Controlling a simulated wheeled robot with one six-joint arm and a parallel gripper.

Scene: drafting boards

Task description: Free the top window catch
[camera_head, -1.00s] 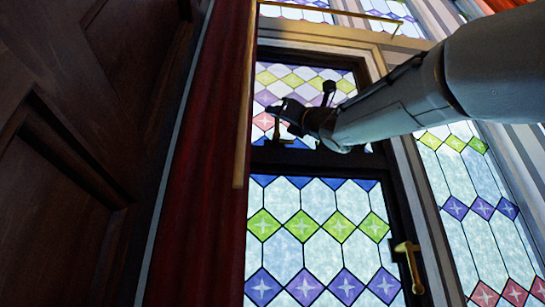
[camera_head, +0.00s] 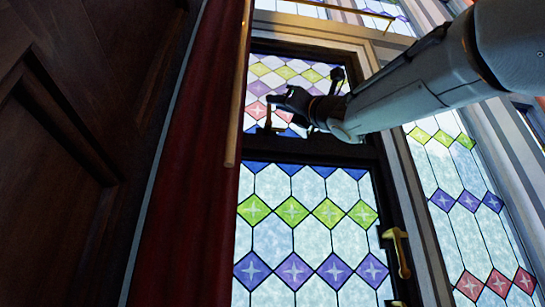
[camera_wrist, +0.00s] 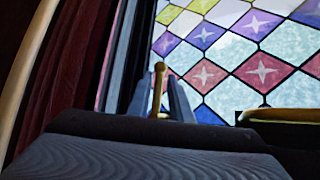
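The top window catch (camera_head: 268,117), a small brass lever, stands upright at the foot of the upper stained-glass pane. In the wrist view the upright brass lever (camera_wrist: 158,88) shows with its rounded end up, between my two grey-blue fingers. My gripper (camera_head: 274,101) is at the catch's upper end in the head view. The right finger looks very close to the lever. Whether the fingers press on it cannot be made out. The dark gripper body hides the lower part in the wrist view.
A second brass handle (camera_head: 398,250) is on the lower pane's right side. A red curtain (camera_head: 190,190) and a brass rod (camera_head: 239,90) stand close on the left. Dark wood panelling (camera_head: 60,180) is farther left. Another brass bar (camera_wrist: 290,115) shows right in the wrist view.

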